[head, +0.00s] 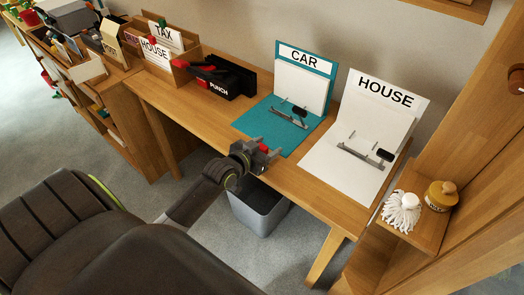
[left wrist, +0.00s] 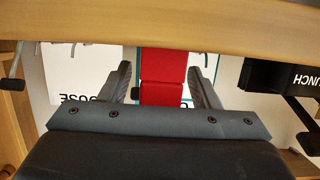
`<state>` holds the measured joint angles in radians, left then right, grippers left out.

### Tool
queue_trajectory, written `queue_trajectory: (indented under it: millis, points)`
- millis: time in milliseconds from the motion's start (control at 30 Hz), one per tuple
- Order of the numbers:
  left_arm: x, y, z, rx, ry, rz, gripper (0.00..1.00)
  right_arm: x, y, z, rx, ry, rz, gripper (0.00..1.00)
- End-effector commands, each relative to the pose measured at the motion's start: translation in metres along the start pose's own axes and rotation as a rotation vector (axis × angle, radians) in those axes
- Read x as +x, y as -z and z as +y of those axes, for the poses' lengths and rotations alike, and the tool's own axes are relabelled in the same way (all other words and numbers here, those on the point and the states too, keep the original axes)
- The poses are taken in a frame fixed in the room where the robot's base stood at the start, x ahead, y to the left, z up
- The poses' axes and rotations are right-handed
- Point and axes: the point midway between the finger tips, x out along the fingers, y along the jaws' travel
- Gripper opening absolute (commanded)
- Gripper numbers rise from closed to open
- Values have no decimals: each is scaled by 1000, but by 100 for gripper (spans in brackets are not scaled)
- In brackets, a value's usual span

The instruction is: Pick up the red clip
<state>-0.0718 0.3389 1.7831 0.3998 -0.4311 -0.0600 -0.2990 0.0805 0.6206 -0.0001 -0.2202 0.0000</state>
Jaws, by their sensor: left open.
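The red clip (head: 264,147) shows as a small red patch between the fingers of my left gripper (head: 266,149), at the front edge of the desk. In the left wrist view the red clip (left wrist: 163,78) is a red block with a dark line across it, between the two spread fingers of my left gripper (left wrist: 160,82). Gaps show on both sides, so the gripper is open and not closed on it. The clip's lower end is hidden behind the gripper body. My right gripper is not in view.
The desk (head: 215,118) holds a teal CAR folder (head: 283,138), a white HOUSE folder (head: 342,175) and a black PUNCH (head: 222,78). A grey bin (head: 258,210) stands below the desk edge. A box with TAX and HOUSE cards (head: 190,50) is at the left. A side shelf (head: 425,235) holds a brush and jar.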

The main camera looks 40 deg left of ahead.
Motion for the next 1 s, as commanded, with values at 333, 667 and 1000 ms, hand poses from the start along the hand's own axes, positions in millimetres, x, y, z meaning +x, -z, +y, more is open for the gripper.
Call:
queue_trajectory:
  millis: [333, 667, 1000]
  points:
    - [0, 0, 0, 0, 0, 0, 34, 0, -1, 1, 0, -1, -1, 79]
    - [0, 0, 0, 0, 0, 0, 9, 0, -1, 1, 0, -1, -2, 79]
    - [-11, 37, 0, 4, -1, 4, 9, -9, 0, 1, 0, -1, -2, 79]
